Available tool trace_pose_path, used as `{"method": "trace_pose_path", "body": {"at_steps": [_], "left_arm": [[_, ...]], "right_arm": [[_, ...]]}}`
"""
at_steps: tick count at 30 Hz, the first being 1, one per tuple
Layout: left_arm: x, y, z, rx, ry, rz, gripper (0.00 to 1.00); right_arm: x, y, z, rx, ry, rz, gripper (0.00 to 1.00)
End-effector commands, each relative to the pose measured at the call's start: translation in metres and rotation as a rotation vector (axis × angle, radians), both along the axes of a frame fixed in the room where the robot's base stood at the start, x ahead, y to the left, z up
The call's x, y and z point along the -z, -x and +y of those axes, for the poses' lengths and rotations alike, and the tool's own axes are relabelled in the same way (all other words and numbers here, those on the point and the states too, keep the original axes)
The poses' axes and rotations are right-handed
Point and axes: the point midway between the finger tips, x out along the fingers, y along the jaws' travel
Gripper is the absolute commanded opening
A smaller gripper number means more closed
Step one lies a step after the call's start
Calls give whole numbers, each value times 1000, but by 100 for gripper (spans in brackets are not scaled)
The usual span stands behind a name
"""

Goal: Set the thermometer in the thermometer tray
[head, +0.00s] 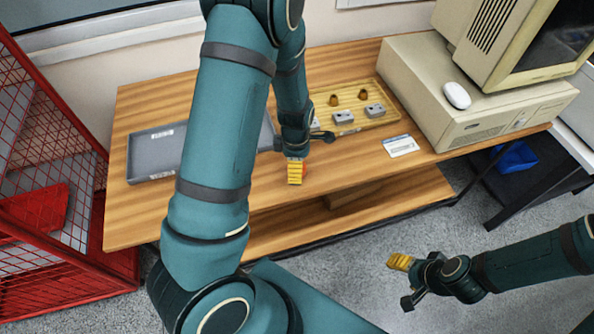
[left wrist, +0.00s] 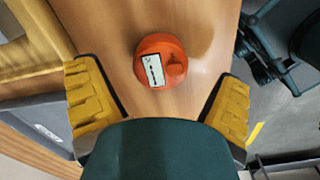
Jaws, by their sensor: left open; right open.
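An orange round body with a white label and a raised knob, which I take for the thermometer (left wrist: 158,58), sits on the wooden table top in the left wrist view. My left gripper (head: 296,172) is over the front part of the table. Its yellow fingers are spread, one on each side of the orange body in the left wrist view, with gaps between. In the head view the gripper mostly hides the orange body. A shallow grey tray (head: 135,160) with a white label, probably the thermometer tray, lies at the table's left, partly behind my left arm. My right gripper (head: 401,264) is open and empty above the floor.
A yellow tray (head: 352,98) with brass and grey pieces lies at the back of the table (head: 350,165). A white card (head: 400,145) lies right of it. A beige computer (head: 470,95) fills the right end. A red mesh cage (head: 50,170) stands left.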

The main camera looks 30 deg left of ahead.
Motion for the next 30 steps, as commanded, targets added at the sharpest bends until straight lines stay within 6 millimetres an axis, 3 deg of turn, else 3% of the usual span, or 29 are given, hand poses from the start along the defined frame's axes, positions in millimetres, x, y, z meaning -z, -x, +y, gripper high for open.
{"method": "trace_pose_path", "body": {"at_steps": [3,11,18,26,30], "left_arm": [[20,1,0,0,1,3,93],[22,0,0,0,0,0,93],[22,0,0,0,0,0,18],[21,0,0,0,0,0,14],[12,-1,-1,2,0,-1,14]], "right_arm": [[9,-1,0,1,0,-3,61],[8,-2,0,1,0,-4,61],[8,-2,0,1,0,-4,61],[8,-2,0,1,0,-4,61],[4,-1,0,1,0,-3,61]]}}
